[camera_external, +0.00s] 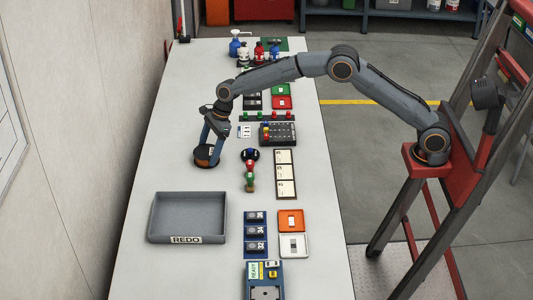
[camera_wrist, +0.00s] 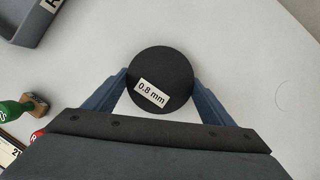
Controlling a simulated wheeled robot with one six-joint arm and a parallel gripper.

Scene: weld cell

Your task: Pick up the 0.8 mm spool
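The 0.8 mm spool (camera_wrist: 163,72) is a round black disc with a white "0.8 mm" label, seen from above in the wrist view. In the external view the spool (camera_external: 206,160) shows as a dark disc with a brownish side, on the white table left of the middle. My gripper (camera_wrist: 161,80) points down over it, with one blue finger on each side. Both fingertips appear to touch the spool's edge. In the external view my gripper (camera_external: 212,147) partly covers the spool. I see no clear gap under the spool.
A grey REDO bin (camera_external: 187,218) stands nearer the camera. Right of the spool are stamps (camera_external: 250,177), a card strip (camera_external: 285,174) and a black block (camera_external: 279,134). Bottles (camera_external: 243,55) stand at the far end. The table left of the spool is clear up to the wall.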

